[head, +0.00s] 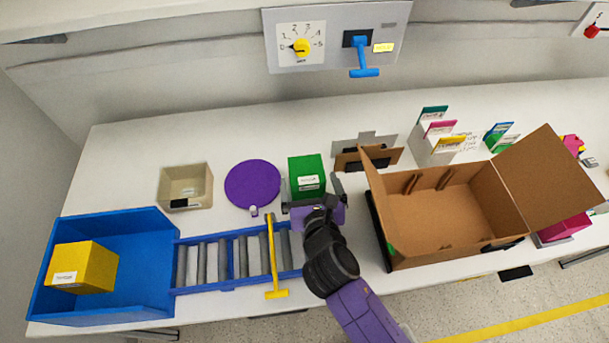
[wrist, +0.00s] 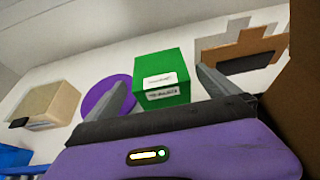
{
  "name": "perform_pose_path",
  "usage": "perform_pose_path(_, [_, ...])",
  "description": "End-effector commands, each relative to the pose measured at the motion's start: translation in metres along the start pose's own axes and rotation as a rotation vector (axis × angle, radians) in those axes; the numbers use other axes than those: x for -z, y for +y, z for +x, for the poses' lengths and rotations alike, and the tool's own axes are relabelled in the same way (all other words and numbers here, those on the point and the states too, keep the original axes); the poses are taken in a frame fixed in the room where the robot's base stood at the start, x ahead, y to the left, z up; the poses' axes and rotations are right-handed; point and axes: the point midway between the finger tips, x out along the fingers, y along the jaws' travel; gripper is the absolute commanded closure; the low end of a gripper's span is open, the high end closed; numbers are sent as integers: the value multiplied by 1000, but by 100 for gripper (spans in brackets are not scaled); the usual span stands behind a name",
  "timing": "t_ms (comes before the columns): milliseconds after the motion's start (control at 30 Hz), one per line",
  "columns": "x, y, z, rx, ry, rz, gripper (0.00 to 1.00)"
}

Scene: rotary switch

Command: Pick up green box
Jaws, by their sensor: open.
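The green box (head: 306,174) stands upright on the white table, just right of a purple disc, with white labels on its front. In the wrist view the green box (wrist: 162,80) lies ahead between my two fingers. My gripper (head: 312,195) is open at the near side of the box, with one finger to its left and one to its right. In the wrist view my gripper (wrist: 165,95) is empty. A gap shows between each finger and the box, so they seem apart.
The purple disc (head: 252,185) and a beige bin (head: 186,187) lie to the left. A blue tray (head: 140,250) holds a yellow box (head: 83,268); a roller conveyor (head: 225,258) adjoins it. An open cardboard box (head: 440,215) stands close right of my arm. A switch panel (head: 335,38) is on the wall.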

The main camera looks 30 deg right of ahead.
Motion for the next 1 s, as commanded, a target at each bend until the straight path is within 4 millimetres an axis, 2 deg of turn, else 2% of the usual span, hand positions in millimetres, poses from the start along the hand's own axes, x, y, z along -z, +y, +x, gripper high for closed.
perform_pose_path(400, [-1, 0, 52, 1, -1, -1, 0])
perform_pose_path(733, [0, 0, 59, 0, 0, 0, 0])
perform_pose_path(767, [0, 0, 59, 0, 0, 0, 4])
perform_pose_path(1000, [0, 0, 58, 0, 0, 0, 51])
